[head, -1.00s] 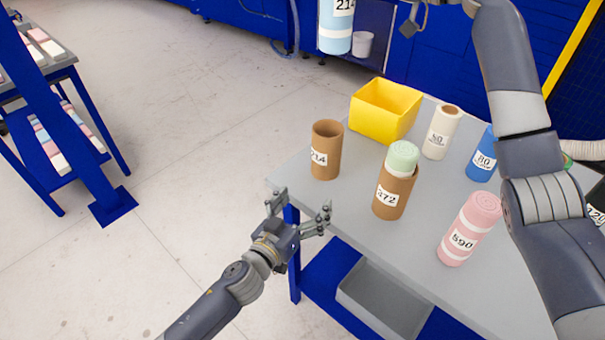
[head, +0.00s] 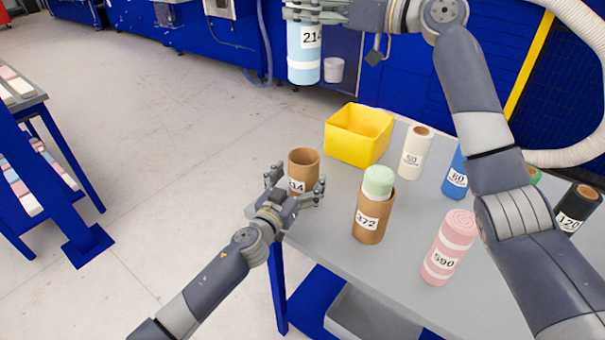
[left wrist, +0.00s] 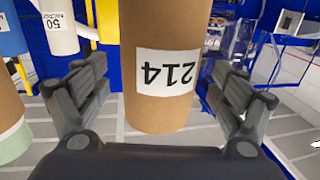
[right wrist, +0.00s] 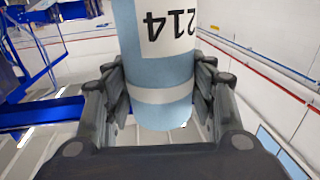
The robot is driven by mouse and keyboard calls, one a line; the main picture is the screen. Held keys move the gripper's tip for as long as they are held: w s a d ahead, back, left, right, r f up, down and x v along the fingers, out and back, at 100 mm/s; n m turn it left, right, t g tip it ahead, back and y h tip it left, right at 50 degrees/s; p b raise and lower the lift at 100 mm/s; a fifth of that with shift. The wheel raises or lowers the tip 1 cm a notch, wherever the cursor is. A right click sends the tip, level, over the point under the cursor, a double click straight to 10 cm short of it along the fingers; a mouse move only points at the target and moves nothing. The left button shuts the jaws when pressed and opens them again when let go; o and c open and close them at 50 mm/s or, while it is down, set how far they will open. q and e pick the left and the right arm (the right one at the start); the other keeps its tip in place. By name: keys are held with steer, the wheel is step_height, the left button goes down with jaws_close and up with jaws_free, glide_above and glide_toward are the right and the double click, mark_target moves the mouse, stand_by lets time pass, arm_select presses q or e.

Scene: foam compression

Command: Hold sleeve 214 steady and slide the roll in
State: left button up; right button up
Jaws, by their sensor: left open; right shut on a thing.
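Sleeve 214 (head: 304,162) is an open brown cardboard tube standing upright near the table's left corner. Its label shows upside down in the left wrist view (left wrist: 165,75). My left gripper (head: 295,190) is open, with its fingers on either side of the sleeve and gaps visible on both sides in the left wrist view.
A yellow bin (head: 358,134) is behind. A grey tray (head: 350,320) sits below.

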arm_select(q)
steer(key=shift+x, duration=0.9)
steer(key=c, duration=1.2)
